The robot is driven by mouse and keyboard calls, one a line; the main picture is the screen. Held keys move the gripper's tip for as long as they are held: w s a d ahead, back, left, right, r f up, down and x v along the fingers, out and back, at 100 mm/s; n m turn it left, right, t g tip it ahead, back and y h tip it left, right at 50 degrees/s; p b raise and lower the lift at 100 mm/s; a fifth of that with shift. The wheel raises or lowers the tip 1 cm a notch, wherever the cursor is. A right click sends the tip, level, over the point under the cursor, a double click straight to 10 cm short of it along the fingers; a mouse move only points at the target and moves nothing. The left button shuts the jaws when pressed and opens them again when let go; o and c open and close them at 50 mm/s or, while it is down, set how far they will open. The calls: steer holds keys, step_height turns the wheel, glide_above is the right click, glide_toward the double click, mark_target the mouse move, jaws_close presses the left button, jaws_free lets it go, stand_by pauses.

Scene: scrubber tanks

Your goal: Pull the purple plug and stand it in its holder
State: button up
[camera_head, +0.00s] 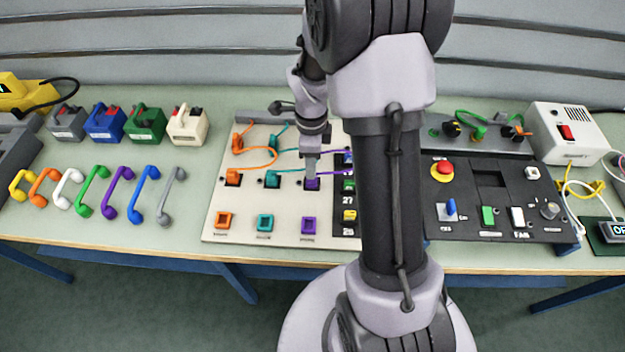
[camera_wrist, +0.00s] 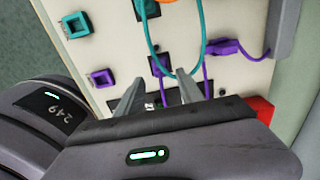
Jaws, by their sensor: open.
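The purple plug (camera_head: 312,184) sits at a black socket in the middle row of the pale board, right of the orange and teal plugs. In the wrist view the purple plug (camera_wrist: 157,66) shows just beyond and between my fingers, partly hidden. My gripper (camera_head: 311,170) points down right over it, with open jaws; in the wrist view the fingers (camera_wrist: 160,76) stand apart. I cannot tell whether they touch the plug. The purple holder (camera_head: 309,225) is an empty square frame in the front row; it also shows in the wrist view (camera_wrist: 102,78).
A teal cable (camera_wrist: 172,72) loops close to my fingers. Another purple connector (camera_wrist: 225,47) lies farther along the board. The orange holder (camera_head: 223,220) and teal holder (camera_head: 265,222) are beside the purple one. A black switch panel (camera_head: 490,205) stands right of my arm.

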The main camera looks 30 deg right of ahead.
step_height(320, 180, down, 7)
steer(key=b, duration=0.5)
steer(key=shift+r, duration=0.15)
steer(key=shift+b, duration=0.3)
stand_by(0.7)
jaws_close()
stand_by(0.4)
stand_by(0.8)
steer(key=o, duration=0.6)
jaws_free()
steer(key=shift+r, duration=0.1)
